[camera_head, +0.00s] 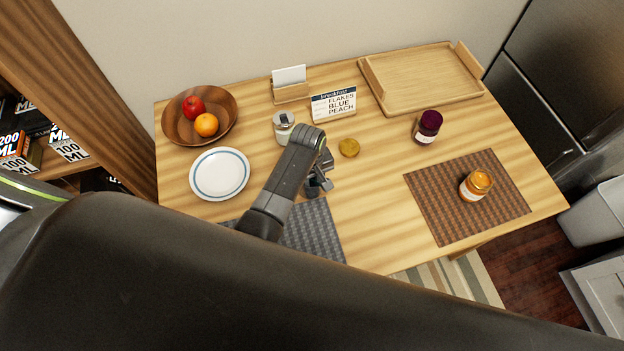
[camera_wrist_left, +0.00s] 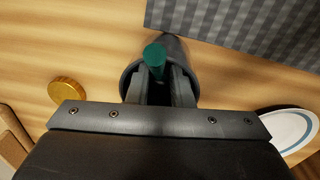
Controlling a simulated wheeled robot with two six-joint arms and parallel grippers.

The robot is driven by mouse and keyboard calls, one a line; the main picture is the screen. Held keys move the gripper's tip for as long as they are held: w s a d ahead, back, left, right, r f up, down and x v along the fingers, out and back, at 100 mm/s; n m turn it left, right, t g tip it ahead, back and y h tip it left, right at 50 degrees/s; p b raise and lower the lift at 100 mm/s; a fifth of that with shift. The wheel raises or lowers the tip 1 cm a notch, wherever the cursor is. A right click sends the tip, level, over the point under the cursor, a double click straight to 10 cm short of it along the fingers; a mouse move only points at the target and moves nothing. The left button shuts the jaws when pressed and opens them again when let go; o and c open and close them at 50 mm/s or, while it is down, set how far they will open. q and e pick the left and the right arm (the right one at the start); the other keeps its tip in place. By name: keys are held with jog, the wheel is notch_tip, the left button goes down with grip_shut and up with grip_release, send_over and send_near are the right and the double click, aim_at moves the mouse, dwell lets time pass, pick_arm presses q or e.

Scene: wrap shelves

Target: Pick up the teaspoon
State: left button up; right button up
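A teal handle end (camera_wrist_left: 155,56), which looks like the teaspoon's, sticks up from a dark round cup (camera_wrist_left: 126,78) in the left wrist view. The rest of the spoon is hidden in the cup. My left gripper (camera_wrist_left: 158,80) is at the cup's mouth, with one finger on each side of the handle. I cannot tell whether the fingers touch it. In the head view my left gripper (camera_head: 318,184) is over the table's middle, beside the grey mat; its arm hides much there. My right gripper is out of view.
On the table are a gold lid (camera_head: 349,148), a glass jar (camera_head: 284,125), a white plate (camera_head: 219,174), a fruit bowl (camera_head: 172,128), a breakfast sign (camera_head: 334,104), a dark jar (camera_head: 428,126), an orange jar (camera_head: 474,186) on a brown mat (camera_head: 430,205) and a wooden tray (camera_head: 420,80).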

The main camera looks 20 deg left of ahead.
pick_arm(q)
jog(key=shift+s+a+f, duration=0.1)
jog(key=shift+s+f, duration=0.05)
jog(key=shift+f, duration=0.35)
jog(key=shift+s+a+f, duration=0.1)
jog(key=shift+s+f, duration=0.05)
jog(key=shift+f, duration=0.3)
jog(key=shift+w+f, duration=0.45)
jog(key=shift+s+d+r, duration=0.1)
jog(key=shift+s+r, duration=0.1)
jog(key=c, duration=0.4)
jog(key=shift+w, duration=0.1)
grip_shut()
jog(key=shift+r, duration=0.1)
